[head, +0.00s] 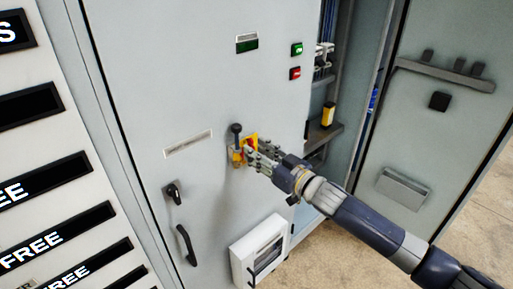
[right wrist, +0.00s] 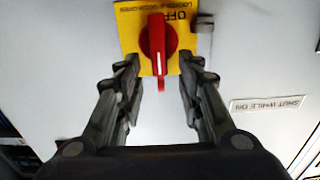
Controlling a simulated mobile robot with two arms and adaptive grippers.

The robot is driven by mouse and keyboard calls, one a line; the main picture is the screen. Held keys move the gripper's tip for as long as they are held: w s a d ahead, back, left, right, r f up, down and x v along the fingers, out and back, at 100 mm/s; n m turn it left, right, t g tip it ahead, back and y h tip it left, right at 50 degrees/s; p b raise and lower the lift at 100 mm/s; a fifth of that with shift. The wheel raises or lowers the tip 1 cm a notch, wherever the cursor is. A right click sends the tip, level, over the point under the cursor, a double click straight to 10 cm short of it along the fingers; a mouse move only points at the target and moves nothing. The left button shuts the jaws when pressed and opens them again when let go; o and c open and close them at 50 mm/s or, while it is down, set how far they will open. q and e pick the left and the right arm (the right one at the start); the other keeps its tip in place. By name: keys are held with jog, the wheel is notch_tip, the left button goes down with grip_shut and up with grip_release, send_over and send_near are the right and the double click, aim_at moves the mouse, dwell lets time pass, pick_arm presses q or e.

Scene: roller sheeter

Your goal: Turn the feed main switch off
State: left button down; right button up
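The feed main switch is a red rotary handle (right wrist: 157,45) on a yellow plate (right wrist: 128,25) fixed to the grey cabinet door. In the right wrist view the handle stands along the picture's vertical, with a white line near its lower end. The word OFF shows upside down on the plate. My right gripper (right wrist: 161,65) is open, its two fingers either side of the handle's lower part with gaps visible. In the head view the right gripper (head: 257,154) partly covers the yellow plate (head: 252,139). My left gripper is not in view.
The door has a label (head: 188,144), a black handle (head: 186,245), a white box (head: 259,250), and green (head: 297,49) and red (head: 295,73) buttons. An open cabinet door (head: 440,110) stands at right.

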jog(key=shift+w+a, duration=0.35)
jog(key=shift+w, duration=0.05)
grip_shut()
